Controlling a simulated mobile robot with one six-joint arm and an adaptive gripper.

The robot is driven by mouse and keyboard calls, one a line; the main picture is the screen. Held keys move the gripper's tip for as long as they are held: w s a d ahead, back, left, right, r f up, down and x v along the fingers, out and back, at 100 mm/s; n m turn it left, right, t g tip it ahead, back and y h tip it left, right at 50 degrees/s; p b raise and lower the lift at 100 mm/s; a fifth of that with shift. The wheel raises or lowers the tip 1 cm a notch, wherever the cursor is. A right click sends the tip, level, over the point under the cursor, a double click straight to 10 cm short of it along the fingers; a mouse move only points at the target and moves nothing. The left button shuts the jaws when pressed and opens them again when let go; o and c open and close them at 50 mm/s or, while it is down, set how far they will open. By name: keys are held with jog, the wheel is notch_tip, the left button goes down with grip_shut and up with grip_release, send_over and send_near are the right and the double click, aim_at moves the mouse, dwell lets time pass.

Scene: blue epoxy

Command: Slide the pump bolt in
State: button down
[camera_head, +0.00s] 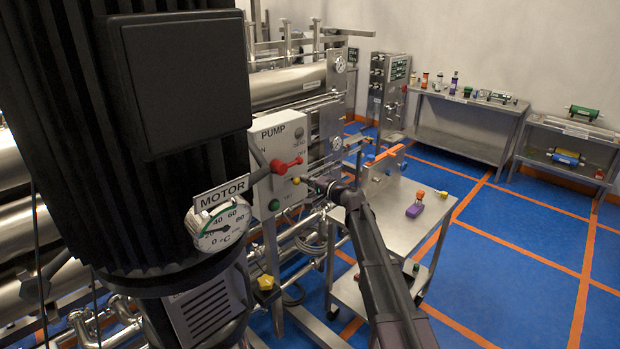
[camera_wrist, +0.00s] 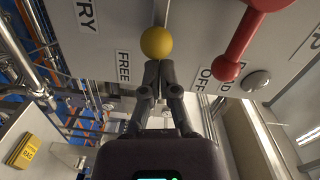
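The pump bolt's round yellow knob (camera_head: 296,181) is on the lower front of the white PUMP box (camera_head: 281,135). In the wrist view the yellow knob (camera_wrist: 157,42) is just beyond my fingertips, near a FREE label (camera_wrist: 124,66). My gripper (camera_wrist: 158,64) has its two fingers together, tips at the knob's near side; I cannot tell whether they touch it. No gap shows between the tips. In the head view my gripper (camera_head: 316,184) reaches the knob from the right. The bolt's shaft is mostly hidden.
A red handle (camera_wrist: 237,45) is close beside the knob, by an OFF label. A motor with a gauge (camera_head: 218,224) fills the left of the head view. A steel cart (camera_head: 425,195) with small items is at right. Blue floor beyond is clear.

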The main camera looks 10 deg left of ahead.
jog(key=shift+w+d, duration=0.1)
dwell(0.3)
jog(key=s+d+r+p, duration=0.1)
jog(key=s+d, duration=0.2)
jog(key=d, duration=0.8)
jog(key=shift+s, duration=0.15)
dwell(0.4)
jog(key=s+d+f+n+g+h+b, duration=0.1)
jog(key=s+d+f+n+g+h, duration=0.15)
jog(key=s+f, duration=0.55)
jog(key=s+d+f+n+g+h, duration=0.2)
jog(key=s+f+g+h, duration=0.15)
jog(key=s+f, duration=0.4)
jog(key=s+d+f+g+h, duration=0.2)
jog(key=s+d+h, duration=0.2)
jog(key=s+d, duration=0.2)
jog(key=s+d+f+g+h+b, duration=0.1)
jog(key=s+d+f+g+h, duration=0.1)
jog(key=s+d+h, duration=0.2)
jog(key=s+d, duration=0.3)
jog(key=s, duration=0.4)
jog(key=shift+s+f, duration=0.3)
jog(key=shift+f, duration=0.1)
